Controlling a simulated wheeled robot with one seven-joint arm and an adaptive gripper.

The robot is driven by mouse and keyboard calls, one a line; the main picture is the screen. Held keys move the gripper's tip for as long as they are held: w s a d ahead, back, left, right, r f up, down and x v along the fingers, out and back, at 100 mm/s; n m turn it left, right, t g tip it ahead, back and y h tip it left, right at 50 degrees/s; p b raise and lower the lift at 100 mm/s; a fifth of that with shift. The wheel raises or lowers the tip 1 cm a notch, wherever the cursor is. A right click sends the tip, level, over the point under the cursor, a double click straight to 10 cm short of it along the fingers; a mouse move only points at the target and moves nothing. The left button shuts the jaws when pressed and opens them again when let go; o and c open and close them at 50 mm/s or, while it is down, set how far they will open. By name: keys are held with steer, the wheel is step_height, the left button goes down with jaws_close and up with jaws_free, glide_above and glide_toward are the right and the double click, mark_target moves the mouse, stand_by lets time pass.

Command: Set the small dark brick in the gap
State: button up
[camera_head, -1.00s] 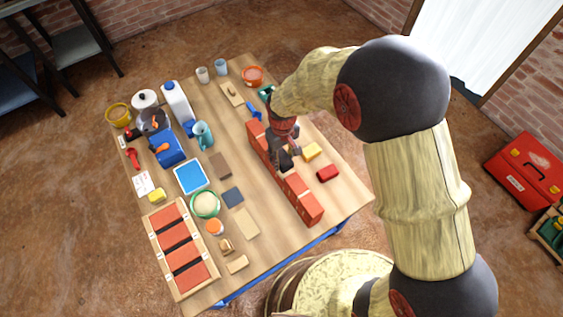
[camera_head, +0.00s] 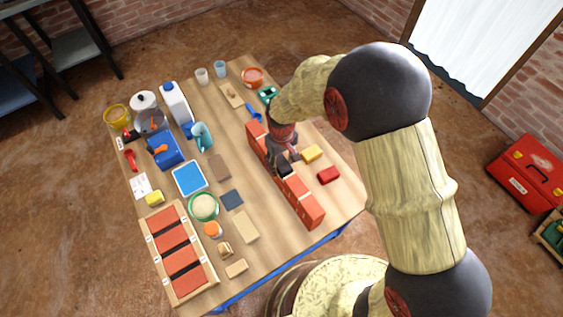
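A low wall of red-orange bricks (camera_head: 301,195) runs along the right part of the wooden table. My gripper (camera_head: 283,164) points down at the middle of this wall, over or in a break in its top line. The fingers are dark and small here, so I cannot tell whether they are open or shut. A dark patch shows between the fingers and the wall. I cannot tell if it is the small dark brick, the fingertips or the gap itself. The gap is mostly hidden by my gripper.
A yellow block (camera_head: 311,153) and a red block (camera_head: 329,175) lie right of the wall. Left of it are a dark blue square (camera_head: 232,199), a brown slab (camera_head: 219,167), a green-rimmed bowl (camera_head: 204,207) and a brick-filled tray (camera_head: 153,241). Bottles and pots crowd the far left.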

steer(key=shift+o, duration=0.7)
step_height(320, 180, up, 12)
steer(key=p, duration=0.5)
step_height(320, 180, up, 9)
steer(key=m+t, duration=0.1)
glide_above(282, 163)
steer(key=d, duration=0.5)
steer(key=s+d+r+m+t, duration=0.2)
steer(key=s+d+r, duration=0.2)
steer(key=d+r, duration=0.5)
steer(key=s+d+r+m+t, duration=0.1)
steer(key=s+d+r+m, duration=0.1)
steer(key=s+d+r, duration=0.2)
steer(key=s+d+r+m+t, duration=0.1)
steer(key=s+d+r, duration=0.3)
steer(key=s, duration=0.6)
steer(key=shift+d+r+m+t+b, duration=0.3)
steer(key=shift+d+m, duration=0.15)
steer(key=shift+m, duration=0.25)
steer(key=shift+c, duration=0.7)
